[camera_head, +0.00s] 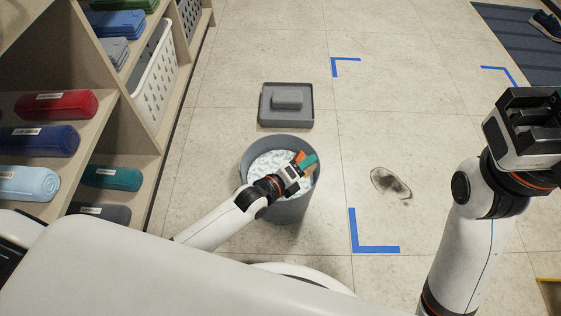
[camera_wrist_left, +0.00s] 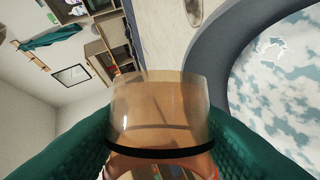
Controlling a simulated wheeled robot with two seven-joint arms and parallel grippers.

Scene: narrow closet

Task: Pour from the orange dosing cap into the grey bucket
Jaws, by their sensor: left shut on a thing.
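The grey bucket (camera_head: 288,210) stands on the floor in the middle of the head view, with white foam on its water. My left gripper (camera_head: 303,166) is over the right part of its opening, green fingertips shut on the orange dosing cap (camera_head: 299,157). In the left wrist view the cap (camera_wrist_left: 160,110) looks clear and orange-tinted between the two green fingers. The bucket's rim (camera_wrist_left: 222,75) and foam lie to its right there. I cannot tell whether liquid is left in the cap or flowing out. My right gripper (camera_head: 525,125) is raised at the right, away from the bucket; its jaws are unclear.
A grey tray with a block (camera_head: 286,121) lies just behind the bucket. Shelves with rolled towels (camera_head: 57,105) and a white basket (camera_head: 155,75) line the left. A dark stain (camera_head: 391,183) and blue corner tape (camera_head: 372,249) mark open floor to the right.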

